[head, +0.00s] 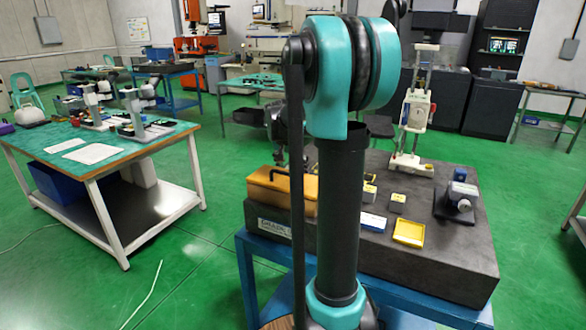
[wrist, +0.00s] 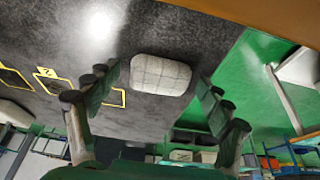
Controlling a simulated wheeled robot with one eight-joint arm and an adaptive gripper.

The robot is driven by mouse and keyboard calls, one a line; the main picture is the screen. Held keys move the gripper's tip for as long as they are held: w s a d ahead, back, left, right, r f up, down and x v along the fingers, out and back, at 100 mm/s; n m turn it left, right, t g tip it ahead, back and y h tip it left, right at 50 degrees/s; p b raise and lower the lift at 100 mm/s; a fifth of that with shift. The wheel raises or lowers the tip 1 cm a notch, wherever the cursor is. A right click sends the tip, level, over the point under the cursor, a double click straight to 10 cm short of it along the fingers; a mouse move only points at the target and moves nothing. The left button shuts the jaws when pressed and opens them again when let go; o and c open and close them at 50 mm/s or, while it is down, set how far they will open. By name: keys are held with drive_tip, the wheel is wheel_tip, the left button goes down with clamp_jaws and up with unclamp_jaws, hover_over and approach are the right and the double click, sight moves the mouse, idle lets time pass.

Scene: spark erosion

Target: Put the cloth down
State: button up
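The cloth (wrist: 160,74) is a pale grey, checked, rounded pad. In the wrist view it lies on the dark stone slab, near the slab's edge. My gripper (wrist: 159,78) is open, with one finger on each side of the cloth. A narrow gap shows between the cloth and each fingertip. In the head view the cloth is not visible, and my arm covers the middle of the slab. My gripper cannot be made out clearly there.
The stone slab (head: 440,262) stands on a blue frame. It holds an orange box (head: 268,196), a yellow tray (head: 409,232), small blocks, a dark fixture (head: 455,203) and a white stand (head: 412,160). Yellow-outlined squares (wrist: 112,97) mark the slab. A green-topped bench (head: 140,148) stands left.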

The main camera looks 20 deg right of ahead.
drive_tip(key=shift+r, duration=0.1)
drive_tip(key=v, duration=1.2)
